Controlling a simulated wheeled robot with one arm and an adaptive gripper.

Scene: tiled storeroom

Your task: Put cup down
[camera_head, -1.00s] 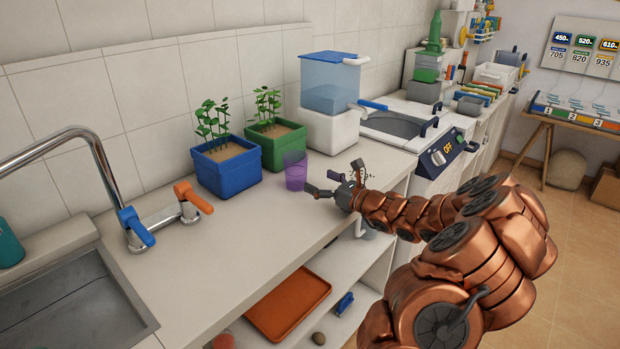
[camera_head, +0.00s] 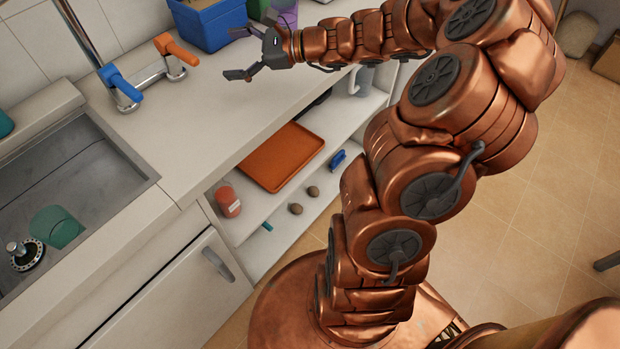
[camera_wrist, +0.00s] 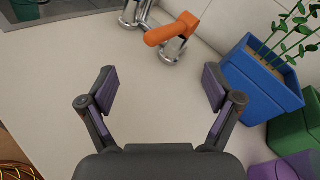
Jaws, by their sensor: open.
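A purple cup (camera_head: 286,15) stands upright on the counter (camera_head: 215,110) beside the green planter (camera_head: 258,8), partly cut off by the top edge of the head view. Part of the cup also shows at the lower right corner of the wrist view (camera_wrist: 290,168). My gripper (camera_head: 243,52) is open and empty above the counter, in front of and left of the cup, apart from it. In the wrist view its spread fingers (camera_wrist: 162,88) have only bare counter between them. A green translucent cup (camera_head: 57,228) lies in the sink.
The blue planter (camera_head: 208,22) stands behind my gripper. The faucet with its orange handle (camera_head: 176,50) and blue handle (camera_head: 120,82) is to the left, by the sink (camera_head: 90,165). An orange tray (camera_head: 282,157) lies on the shelf below. The counter front is clear.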

